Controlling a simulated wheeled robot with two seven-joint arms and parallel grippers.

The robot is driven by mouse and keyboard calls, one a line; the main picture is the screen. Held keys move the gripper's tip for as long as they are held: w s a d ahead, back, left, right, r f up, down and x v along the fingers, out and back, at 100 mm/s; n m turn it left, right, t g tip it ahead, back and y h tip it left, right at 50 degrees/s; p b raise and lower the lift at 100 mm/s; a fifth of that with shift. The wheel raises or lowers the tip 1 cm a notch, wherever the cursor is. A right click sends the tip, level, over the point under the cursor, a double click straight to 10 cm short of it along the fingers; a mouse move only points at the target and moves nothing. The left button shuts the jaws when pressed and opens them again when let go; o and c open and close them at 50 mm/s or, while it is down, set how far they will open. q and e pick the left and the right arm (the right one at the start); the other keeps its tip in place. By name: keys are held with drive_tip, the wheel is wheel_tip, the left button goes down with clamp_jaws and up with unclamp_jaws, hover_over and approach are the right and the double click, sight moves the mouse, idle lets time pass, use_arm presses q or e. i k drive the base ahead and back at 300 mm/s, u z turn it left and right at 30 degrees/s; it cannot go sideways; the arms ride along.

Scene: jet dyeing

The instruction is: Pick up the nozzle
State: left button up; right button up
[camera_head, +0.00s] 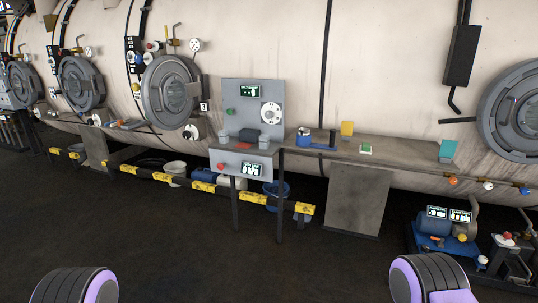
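I cannot pick out the nozzle for certain; the small items on the ledge are too small to tell. A blue item with a dark upright part (318,142) lies on the grey ledge (395,150) along the big pale tank. A small green-and-white block (366,150), a yellow block (347,129) and a teal panel (447,149) are also on or by this ledge. Black-and-purple rounded parts of my two arms show at the bottom left and bottom right. Neither gripper's fingers are in view.
A grey control panel (241,100) with a dial and displays stands left of the ledge. A yellow-and-black rail (204,187) runs low along the tank, with buckets (276,190) behind it. Blue pump equipment (433,226) sits at right. The dark floor in front is clear.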

sight(304, 131)
drive_tip(key=i, duration=1.85)
drive_tip(key=z, duration=0.75)
drive_tip(key=i, duration=1.05)
drive_tip(key=z, duration=0.05)
